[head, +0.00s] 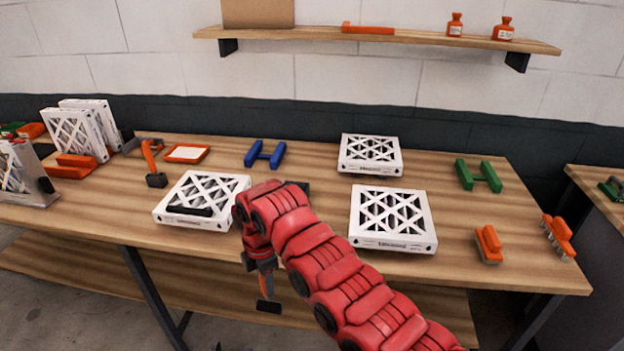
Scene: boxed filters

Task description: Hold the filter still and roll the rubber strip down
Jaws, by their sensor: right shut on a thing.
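A white-framed filter (238,184) lies flat on the table, left of my right arm. A black rubber strip (190,211) lies along its near left part. My right gripper (267,290) points down in front of the table's near edge, right of and apart from this filter. It is shut on a small black piece (268,306); what that piece is, I cannot tell. An orange roller-like tool with a black head (154,166) lies behind and left of the filter. My left gripper is out of view.
Two more flat filters (370,141) (392,248) lie to the right. Upright filters (72,136) stand at far left. A blue H-shaped piece (265,155), a green one (478,176) and orange brushes (488,243) lie about. My right arm hides the table's middle.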

